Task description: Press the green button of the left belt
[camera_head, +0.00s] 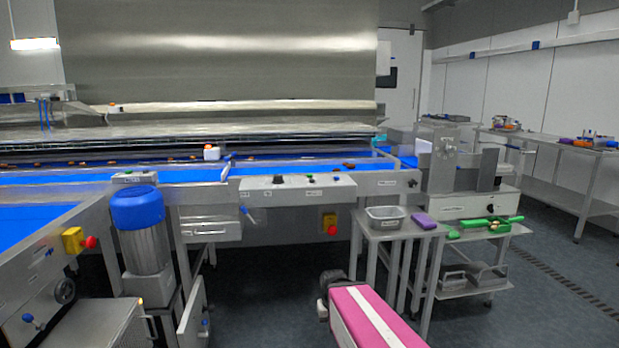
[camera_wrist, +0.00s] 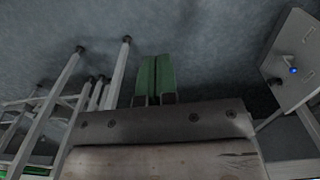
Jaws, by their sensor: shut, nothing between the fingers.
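In the head view, a long blue belt (camera_head: 120,176) runs across at the left and middle, and another blue belt (camera_head: 30,218) lies at the lower left. A grey control panel (camera_head: 297,190) on the front of the long belt carries a dark knob and small buttons. One of them looks green (camera_head: 309,178), but it is too small to be sure. A smaller control box (camera_head: 135,177) sits further left; its buttons are not clear. My gripper (camera_wrist: 155,62) shows in the wrist view with its green fingers together, empty, above the grey floor, apart from any button.
Yellow boxes with red stop buttons sit at the left (camera_head: 73,241) and below the panel (camera_head: 330,222). A blue-topped motor (camera_head: 138,210) stands at the left. A side table with a metal tray (camera_head: 387,222) stands right of centre. Floor is open at the right.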

